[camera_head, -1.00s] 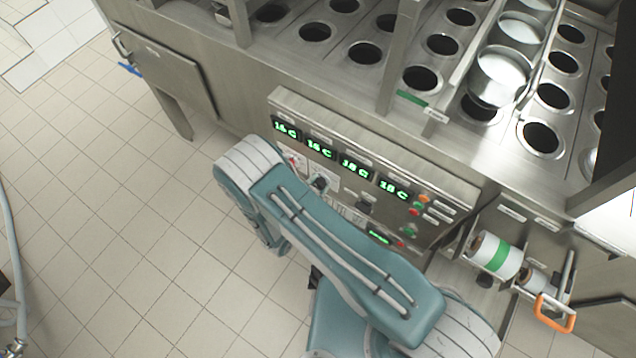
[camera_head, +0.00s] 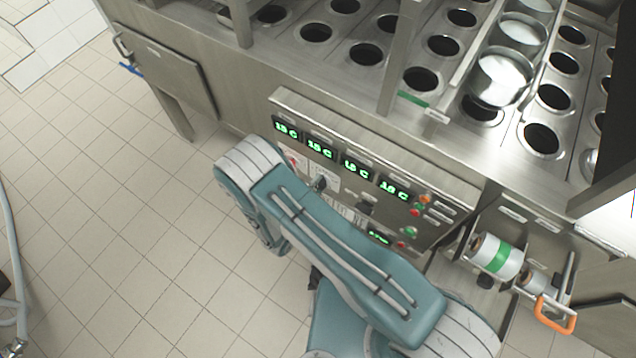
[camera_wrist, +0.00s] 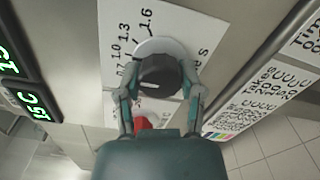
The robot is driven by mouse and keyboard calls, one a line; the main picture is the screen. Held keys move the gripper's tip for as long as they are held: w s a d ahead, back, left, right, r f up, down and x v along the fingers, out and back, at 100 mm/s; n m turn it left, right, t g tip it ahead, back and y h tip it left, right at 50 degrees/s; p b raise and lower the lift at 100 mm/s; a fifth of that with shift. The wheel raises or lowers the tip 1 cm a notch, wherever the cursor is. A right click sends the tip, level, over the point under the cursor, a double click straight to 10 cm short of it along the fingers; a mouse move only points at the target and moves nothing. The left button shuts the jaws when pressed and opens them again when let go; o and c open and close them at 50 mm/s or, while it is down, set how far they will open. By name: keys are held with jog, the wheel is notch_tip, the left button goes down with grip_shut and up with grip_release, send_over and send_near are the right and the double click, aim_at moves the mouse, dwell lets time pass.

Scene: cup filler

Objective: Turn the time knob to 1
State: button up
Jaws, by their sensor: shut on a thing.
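The time knob is a dark round knob (camera_wrist: 160,75) on a white dial plate (camera_wrist: 190,30) in the wrist view. The plate bears printed numbers, including 1.0, 1.3 and 1.6, and a letter S. My gripper (camera_wrist: 158,90) has one finger on each side of the knob and is shut on it. Which number the knob points to cannot be made out. In the head view my teal arm covers part of the control panel (camera_head: 455,188), and my gripper is hidden behind it.
Green temperature displays (camera_head: 320,149) run along the panel. Another display (camera_wrist: 35,103) is at the left of the wrist view. A red part (camera_wrist: 142,123) sits just below the knob. A roll with a green band (camera_head: 497,257) and an orange handle (camera_head: 553,314) are right of the panel.

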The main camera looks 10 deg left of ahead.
jog(key=shift+d+f, duration=0.1)
jog(key=shift+d, duration=0.05)
jog(key=o, duration=1.2)
jog(key=shift+c, duration=0.2)
jog(key=shift+s+a, duration=0.25)
jog(key=shift+s, duration=0.1)
jog(key=v, duration=1.1)
